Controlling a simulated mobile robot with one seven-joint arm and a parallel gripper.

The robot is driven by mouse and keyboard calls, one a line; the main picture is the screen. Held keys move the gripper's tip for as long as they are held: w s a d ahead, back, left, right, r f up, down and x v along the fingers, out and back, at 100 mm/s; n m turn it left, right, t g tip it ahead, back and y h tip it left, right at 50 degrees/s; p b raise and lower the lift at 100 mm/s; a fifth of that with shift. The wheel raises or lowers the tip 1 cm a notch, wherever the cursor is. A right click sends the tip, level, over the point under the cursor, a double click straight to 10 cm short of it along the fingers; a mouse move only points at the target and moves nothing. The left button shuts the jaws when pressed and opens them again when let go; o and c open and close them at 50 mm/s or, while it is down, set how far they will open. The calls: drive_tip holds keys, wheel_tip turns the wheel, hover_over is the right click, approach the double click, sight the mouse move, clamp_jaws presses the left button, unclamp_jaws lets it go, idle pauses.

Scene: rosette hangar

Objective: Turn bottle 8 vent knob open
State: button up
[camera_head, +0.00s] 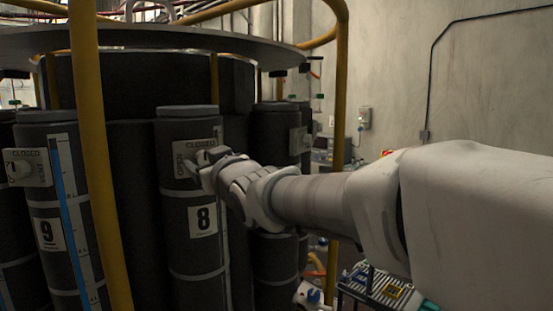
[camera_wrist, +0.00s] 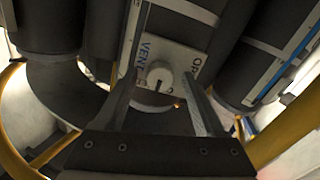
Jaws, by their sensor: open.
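Bottle 8 (camera_head: 187,245) is a dark upright cylinder with a white label "8", in the middle left of the head view. Its vent plate (camera_head: 181,158) carries the words "OPEN" and "CLOSED" near the top of the bottle. In the wrist view the plate (camera_wrist: 172,62) reads "VENT". The round white vent knob (camera_wrist: 159,75) has a slot in its face. My gripper (camera_wrist: 160,95) is open, with one finger on each side of the knob and a visible gap to both. In the head view my gripper (camera_head: 207,160) hides most of the knob.
Bottle 9 (camera_head: 38,205) stands to the left with its own vent plate and knob (camera_head: 20,168). A yellow upright rail (camera_head: 92,160) runs between the two bottles. Another dark bottle (camera_head: 275,135) stands to the right, behind my arm. A grey round ledge (camera_head: 150,38) overhangs the bottles.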

clamp_jaws()
drive_tip(key=shift+f+n+b, duration=0.1)
drive_tip(key=shift+n+b, duration=0.2)
drive_tip(key=shift+b, duration=0.15)
drive_tip(key=n+b, duration=0.2)
drive_tip(key=b, duration=0.1)
drive_tip(key=shift+f+n, duration=0.15)
drive_tip(key=shift+n, duration=0.25)
drive_tip(key=n+b, duration=0.2)
drive_tip(key=n, duration=0.5)
drive_tip(key=n+b, duration=0.1)
drive_tip(key=n, duration=0.1)
drive_tip(key=shift+r+n+b, duration=0.2)
drive_tip(key=shift+n+b, duration=0.1)
drive_tip(key=shift+n, duration=0.1)
drive_tip(key=n, duration=0.4)
drive_tip(key=shift+n+b, duration=0.35)
drive_tip(key=shift+n, duration=0.05)
